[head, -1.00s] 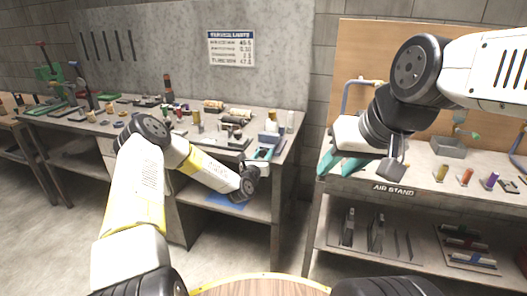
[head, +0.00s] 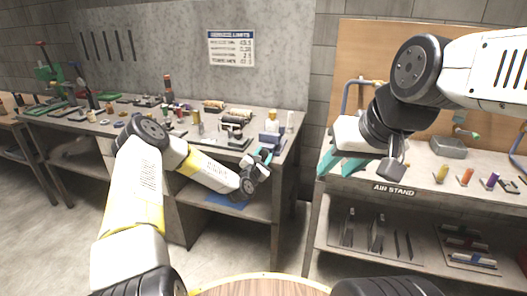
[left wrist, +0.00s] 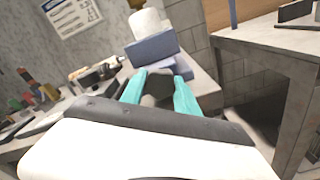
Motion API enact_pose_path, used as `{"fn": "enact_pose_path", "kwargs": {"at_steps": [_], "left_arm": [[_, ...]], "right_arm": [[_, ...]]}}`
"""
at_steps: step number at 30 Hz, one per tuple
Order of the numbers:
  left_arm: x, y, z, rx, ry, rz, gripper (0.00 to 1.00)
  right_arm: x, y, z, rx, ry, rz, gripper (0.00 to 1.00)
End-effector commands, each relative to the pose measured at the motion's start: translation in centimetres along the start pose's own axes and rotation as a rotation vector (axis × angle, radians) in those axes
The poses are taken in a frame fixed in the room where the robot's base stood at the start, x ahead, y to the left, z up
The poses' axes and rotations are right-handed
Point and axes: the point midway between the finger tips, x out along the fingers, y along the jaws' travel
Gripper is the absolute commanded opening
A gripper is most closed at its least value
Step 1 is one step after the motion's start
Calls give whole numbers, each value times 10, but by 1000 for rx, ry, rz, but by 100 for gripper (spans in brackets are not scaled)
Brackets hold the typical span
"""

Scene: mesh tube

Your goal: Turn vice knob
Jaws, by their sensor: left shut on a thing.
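The blue vice (head: 270,138) sits at the right front corner of the left workbench. It also shows in the left wrist view as blue blocks (left wrist: 152,47) just beyond my fingers. My left gripper (head: 264,156) is at the front of the vice, its teal fingers shut on a dark grey piece, which looks like the vice knob (left wrist: 158,88).
The workbench (head: 95,128) carries many small tools and cylinders left of the vice. A bottle (head: 272,121) and a white cylinder (head: 290,121) stand close behind the vice. The air stand (head: 420,185) is at the right, with a gap between it and the bench.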

Motion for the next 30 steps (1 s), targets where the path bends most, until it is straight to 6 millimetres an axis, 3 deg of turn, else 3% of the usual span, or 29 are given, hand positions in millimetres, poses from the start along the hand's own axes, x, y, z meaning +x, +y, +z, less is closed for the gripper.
{"fn": "enact_pose_path", "kwargs": {"at_steps": [30], "left_arm": [[0, 0, 2, 966, -3, 1, 0]], "right_arm": [[0, 0, 0, 0, 0, 0, 36]]}}
